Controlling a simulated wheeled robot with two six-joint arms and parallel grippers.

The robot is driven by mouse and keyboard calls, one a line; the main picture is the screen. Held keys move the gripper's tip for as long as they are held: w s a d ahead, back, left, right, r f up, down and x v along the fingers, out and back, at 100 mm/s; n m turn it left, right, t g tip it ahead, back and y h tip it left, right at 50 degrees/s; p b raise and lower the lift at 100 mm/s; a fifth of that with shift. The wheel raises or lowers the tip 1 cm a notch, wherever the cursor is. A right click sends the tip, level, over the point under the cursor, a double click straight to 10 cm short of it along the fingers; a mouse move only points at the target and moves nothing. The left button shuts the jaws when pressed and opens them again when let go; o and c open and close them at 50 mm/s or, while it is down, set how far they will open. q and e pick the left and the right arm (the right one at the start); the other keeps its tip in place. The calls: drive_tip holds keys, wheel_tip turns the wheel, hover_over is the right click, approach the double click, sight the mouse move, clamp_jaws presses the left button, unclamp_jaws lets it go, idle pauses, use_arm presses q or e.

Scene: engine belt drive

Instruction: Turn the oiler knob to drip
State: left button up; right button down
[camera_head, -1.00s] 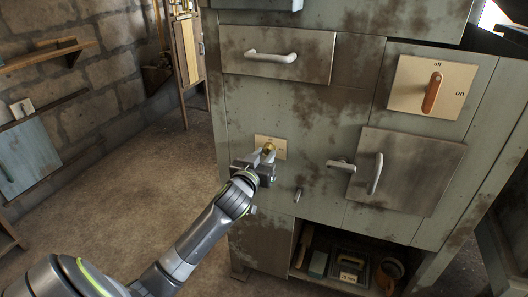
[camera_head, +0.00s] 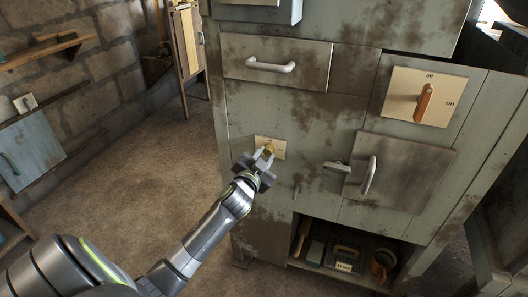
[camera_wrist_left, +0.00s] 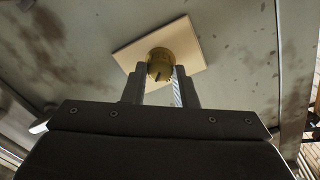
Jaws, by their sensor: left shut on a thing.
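The oiler knob (camera_head: 268,149) is a small brass knob on a cream plate (camera_head: 279,146) on the front of the green-grey cabinet. My left gripper (camera_head: 264,154) is shut on the knob, coming from below left. In the left wrist view the brass knob (camera_wrist_left: 160,66) sits between the two fingers of my left gripper (camera_wrist_left: 160,80), in front of the tilted cream plate (camera_wrist_left: 190,50). A dark mark shows on the knob's face. The plate's lettering is too small to read. My right gripper is not in view.
A drawer with a pale handle (camera_head: 271,65) is above. A red-orange switch lever (camera_head: 424,102) on an off/on plate is at upper right. A door handle (camera_head: 369,175) and a grey latch (camera_head: 337,167) stick out to the right. An open shelf (camera_head: 345,263) with tools is below.

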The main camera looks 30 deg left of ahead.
use_arm(q)
drive_tip(key=m+p, duration=0.3)
drive_tip(key=m, duration=0.2)
drive_tip(key=shift+r, duration=0.1)
drive_tip(key=shift+m+p, duration=0.75)
drive_tip(key=shift+m, duration=0.75)
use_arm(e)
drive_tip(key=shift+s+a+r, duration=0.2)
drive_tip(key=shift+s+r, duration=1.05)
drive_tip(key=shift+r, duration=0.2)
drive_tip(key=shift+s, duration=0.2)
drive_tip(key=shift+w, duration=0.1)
use_arm(q)
drive_tip(key=o, duration=0.9)
drive_tip(key=shift+o, duration=0.4)
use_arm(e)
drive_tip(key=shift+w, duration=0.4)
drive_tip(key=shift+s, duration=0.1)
